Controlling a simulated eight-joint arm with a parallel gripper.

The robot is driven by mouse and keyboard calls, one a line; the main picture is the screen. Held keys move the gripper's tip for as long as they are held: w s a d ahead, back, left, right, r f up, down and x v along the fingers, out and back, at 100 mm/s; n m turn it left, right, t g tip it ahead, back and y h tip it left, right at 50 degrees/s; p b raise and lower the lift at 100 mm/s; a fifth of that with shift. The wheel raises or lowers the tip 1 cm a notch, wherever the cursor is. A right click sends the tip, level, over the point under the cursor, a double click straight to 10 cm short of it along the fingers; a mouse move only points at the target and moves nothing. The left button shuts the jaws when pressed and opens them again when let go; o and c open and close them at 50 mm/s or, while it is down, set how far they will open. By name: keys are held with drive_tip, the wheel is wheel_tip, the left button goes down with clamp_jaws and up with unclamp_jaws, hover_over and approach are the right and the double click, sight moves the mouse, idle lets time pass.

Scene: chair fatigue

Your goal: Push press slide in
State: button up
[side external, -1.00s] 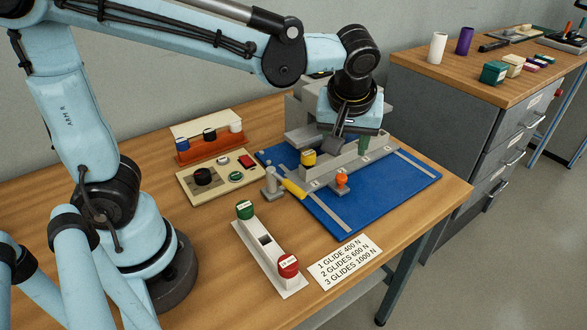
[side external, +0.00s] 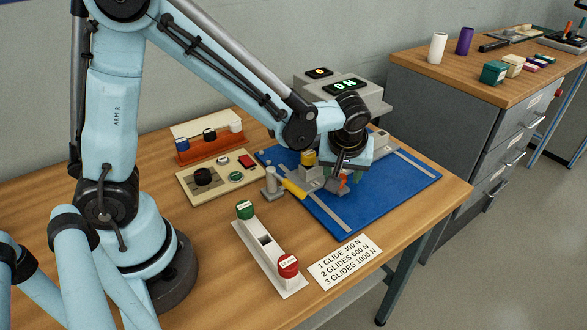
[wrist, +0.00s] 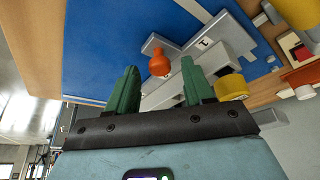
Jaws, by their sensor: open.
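The press (side external: 350,92) is a grey machine at the back of the blue mat, with a display that reads 0 N. Its grey slide (side external: 312,184) lies on the mat in front of it, partly hidden by my arm. An orange knob (wrist: 159,63) stands on a grey bar and is mostly hidden in the side view (side external: 344,184). My gripper (wrist: 160,84) is open, its two green fingers apart and empty. In the wrist view the knob appears between and beyond the fingertips. In the side view my gripper (side external: 338,178) is low beside it; I cannot tell whether they touch.
A yellow cylinder (side external: 308,159) and a yellow handle (side external: 294,188) are left of my gripper. The blue mat (side external: 400,188) is clear on the right. A rail with green and red knobs (side external: 266,243), a control panel (side external: 203,190) and a printed card (side external: 345,262) lie nearby.

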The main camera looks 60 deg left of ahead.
drive_tip(key=shift+w+f, duration=0.1)
drive_tip(key=shift+f, duration=0.2)
drive_tip(key=shift+c, duration=0.2)
clamp_jaws()
drive_tip(key=shift+a, duration=0.1)
